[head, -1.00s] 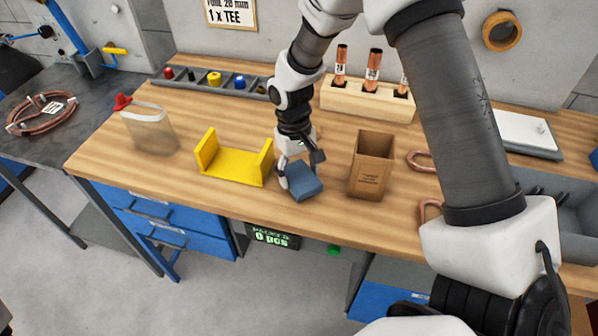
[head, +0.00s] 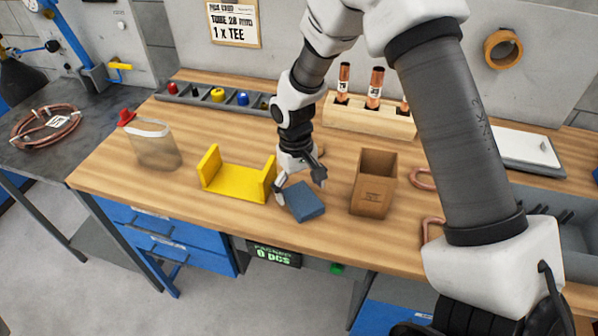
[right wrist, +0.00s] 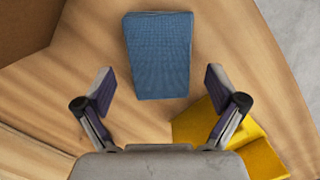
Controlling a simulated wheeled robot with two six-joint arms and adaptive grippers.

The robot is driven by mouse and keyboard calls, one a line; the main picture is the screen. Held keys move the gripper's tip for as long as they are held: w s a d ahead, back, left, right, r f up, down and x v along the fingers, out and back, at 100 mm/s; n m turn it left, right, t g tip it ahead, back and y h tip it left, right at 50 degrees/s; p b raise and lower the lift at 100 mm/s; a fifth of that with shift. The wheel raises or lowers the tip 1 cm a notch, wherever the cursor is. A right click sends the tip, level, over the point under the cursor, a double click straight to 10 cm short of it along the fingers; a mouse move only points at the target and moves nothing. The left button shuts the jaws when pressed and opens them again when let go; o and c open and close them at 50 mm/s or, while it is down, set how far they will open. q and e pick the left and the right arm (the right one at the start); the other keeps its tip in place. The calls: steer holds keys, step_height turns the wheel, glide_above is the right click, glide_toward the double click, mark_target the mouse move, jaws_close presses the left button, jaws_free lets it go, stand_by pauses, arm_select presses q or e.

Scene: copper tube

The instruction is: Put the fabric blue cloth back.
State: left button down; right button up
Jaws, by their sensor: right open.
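The blue cloth (head: 304,203) is a folded block lying on the wooden bench between the yellow holder and the cardboard box. It also shows in the right wrist view (right wrist: 158,55), flat on the wood just beyond the fingertips. My right gripper (head: 300,184) is open and empty, close above the cloth at its back edge. In the right wrist view its two fingers (right wrist: 160,88) stand wide apart with nothing between them. My left gripper is not in view.
A yellow U-shaped holder (head: 236,186) stands left of the cloth and a cardboard box (head: 373,185) right of it. A clear pouch with a red cap (head: 154,144) is further left. A wooden block with copper tubes (head: 368,119) stands behind. The bench's front edge is near the cloth.

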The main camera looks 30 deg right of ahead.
mark_target(297, 191)
step_height(297, 191, up, 11)
steer(key=w+b, duration=0.1)
steer(key=shift+w+f, duration=0.2)
steer(key=shift+w, duration=0.1)
